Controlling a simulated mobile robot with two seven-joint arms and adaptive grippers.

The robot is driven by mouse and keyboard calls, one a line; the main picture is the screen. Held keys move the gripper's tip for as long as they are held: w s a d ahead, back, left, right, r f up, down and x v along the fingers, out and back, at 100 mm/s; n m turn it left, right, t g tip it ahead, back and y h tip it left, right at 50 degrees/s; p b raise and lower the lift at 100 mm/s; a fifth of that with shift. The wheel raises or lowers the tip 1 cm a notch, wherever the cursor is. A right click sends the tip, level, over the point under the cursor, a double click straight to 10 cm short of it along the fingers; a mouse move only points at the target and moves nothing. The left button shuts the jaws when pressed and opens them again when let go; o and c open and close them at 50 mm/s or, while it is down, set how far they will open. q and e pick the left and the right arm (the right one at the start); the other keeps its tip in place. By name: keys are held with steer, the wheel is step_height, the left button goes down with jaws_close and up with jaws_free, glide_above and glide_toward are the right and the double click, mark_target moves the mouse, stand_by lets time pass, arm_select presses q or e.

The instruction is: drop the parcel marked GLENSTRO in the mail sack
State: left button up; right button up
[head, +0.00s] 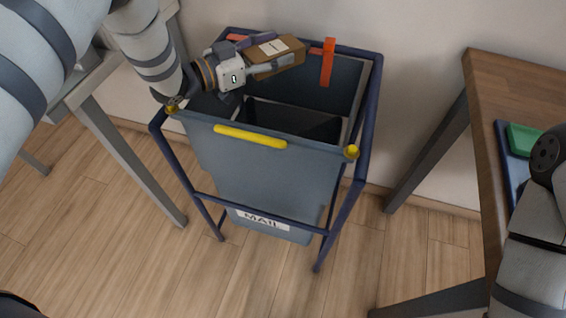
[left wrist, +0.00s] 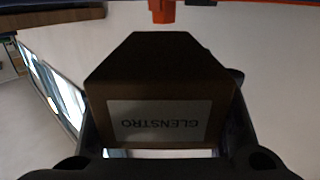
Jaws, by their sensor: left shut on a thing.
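The parcel is a brown box (head: 277,55) with a white label. In the left wrist view the parcel (left wrist: 158,85) fills the middle, and its label reads GLENSTRO upside down. My left gripper (head: 268,62) is shut on it, with a finger on each side. It holds the parcel over the open top of the mail sack, toward the back rim. The mail sack (head: 265,175) is grey-blue, marked MAIL, and hangs in a dark blue tube frame. Its mouth is open and dark inside. My right arm shows at the right edge; its gripper is out of the picture.
An orange strap (head: 328,62) hangs at the sack's back rim; it is close to the parcel. A yellow handle (head: 250,136) lies along the front rim. A wooden table (head: 520,90) at the right holds a blue tray with a green item (head: 524,139). A grey table stands at the left.

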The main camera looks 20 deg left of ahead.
arm_select(q)
steer(key=o, duration=1.2)
steer(key=shift+r, duration=0.2)
steer(key=shift+o, duration=0.2)
step_height(320, 180, up, 10)
